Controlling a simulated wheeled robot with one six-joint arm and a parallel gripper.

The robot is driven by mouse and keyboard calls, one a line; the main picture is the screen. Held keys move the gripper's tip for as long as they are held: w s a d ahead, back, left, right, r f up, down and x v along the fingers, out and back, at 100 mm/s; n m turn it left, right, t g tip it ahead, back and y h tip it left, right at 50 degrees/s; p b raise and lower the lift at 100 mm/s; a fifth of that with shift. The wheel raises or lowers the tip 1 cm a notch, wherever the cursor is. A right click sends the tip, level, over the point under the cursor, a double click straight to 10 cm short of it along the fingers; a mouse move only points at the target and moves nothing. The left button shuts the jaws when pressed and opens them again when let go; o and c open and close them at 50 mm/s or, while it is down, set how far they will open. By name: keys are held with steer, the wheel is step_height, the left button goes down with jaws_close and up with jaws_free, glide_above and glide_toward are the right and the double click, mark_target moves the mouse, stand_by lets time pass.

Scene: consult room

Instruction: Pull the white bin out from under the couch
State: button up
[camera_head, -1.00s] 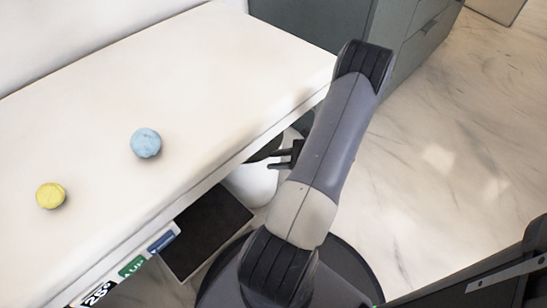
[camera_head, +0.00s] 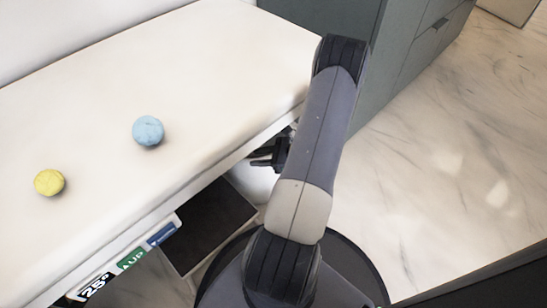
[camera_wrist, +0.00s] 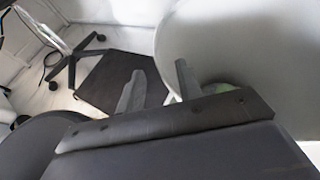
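The white bin (camera_head: 254,183) shows only in part, under the front edge of the white-topped couch (camera_head: 225,75); the couch top and my arm hide the rest. In the wrist view a large pale rounded surface, apparently the bin (camera_wrist: 245,55), fills the upper right. My gripper (camera_head: 262,157) is at the couch's front edge, just above the visible part of the bin. In the wrist view its two fingers (camera_wrist: 160,85) are apart with nothing clearly held between them. The right finger overlaps the bin's lower left edge; I cannot tell if they touch.
A blue ball (camera_head: 148,131) and a yellow ball (camera_head: 49,182) lie on the couch. A grey-green cabinet (camera_head: 400,60) stands behind. A wheeled chair base (camera_wrist: 75,55) shows in the wrist view. Marble floor at right is clear.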

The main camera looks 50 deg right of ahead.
steer(key=shift+b+x, duration=0.3)
steer(key=shift+x, duration=1.15)
steer(key=shift+c, duration=0.5)
jaws_close()
steer(key=shift+f, duration=0.1)
